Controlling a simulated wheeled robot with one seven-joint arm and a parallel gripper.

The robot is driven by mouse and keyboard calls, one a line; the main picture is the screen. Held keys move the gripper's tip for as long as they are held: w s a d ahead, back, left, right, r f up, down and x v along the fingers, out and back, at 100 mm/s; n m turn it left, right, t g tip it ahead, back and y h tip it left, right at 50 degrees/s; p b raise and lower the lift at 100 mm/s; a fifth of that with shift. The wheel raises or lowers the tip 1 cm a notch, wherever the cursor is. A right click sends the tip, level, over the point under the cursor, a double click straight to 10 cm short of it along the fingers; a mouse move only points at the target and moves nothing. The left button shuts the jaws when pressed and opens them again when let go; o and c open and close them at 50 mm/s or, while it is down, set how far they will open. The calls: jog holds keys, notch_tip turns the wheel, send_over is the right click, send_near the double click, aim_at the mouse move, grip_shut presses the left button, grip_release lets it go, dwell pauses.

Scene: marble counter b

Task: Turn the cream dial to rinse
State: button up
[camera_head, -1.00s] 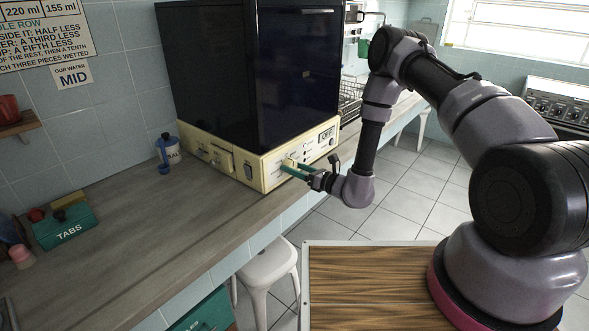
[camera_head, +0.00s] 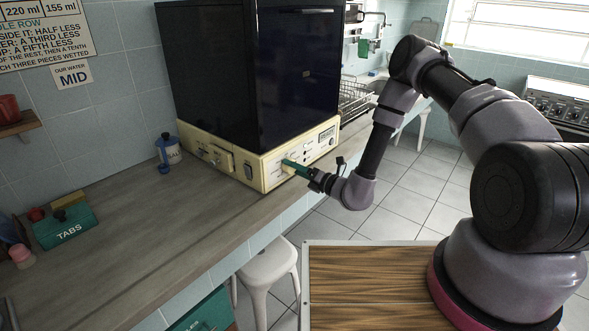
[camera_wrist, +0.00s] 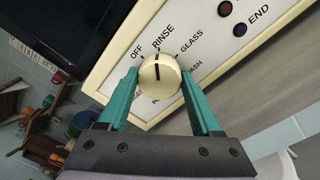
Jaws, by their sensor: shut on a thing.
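The cream dial (camera_wrist: 159,75) is on the machine's cream front panel (camera_wrist: 120,78). Its black pointer line points up in the wrist view, close to the start of the word RINSE and right of OFF. GLASS and a partly covered WASH are further right. My gripper (camera_wrist: 160,85) has its two teal fingers on either side of the dial and is shut on it. In the head view my gripper (camera_head: 290,165) reaches the panel from the right and covers the dial. The small display (camera_head: 326,136) shows text too small to read.
The dark-bodied machine (camera_head: 250,75) stands on the grey counter (camera_head: 150,215). A salt pot (camera_head: 171,150) is at its left, and a teal TABS box (camera_head: 68,227) is further left. A white stool (camera_head: 268,270) is below the counter edge.

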jog(key=shift+f+m, duration=0.1)
jog(key=shift+m, duration=0.2)
jog(key=o, duration=1.4)
jog(key=shift+s+d, duration=0.1)
jog(key=v, duration=1)
jog(key=shift+s+d, duration=0.2)
jog(key=shift+d, duration=0.05)
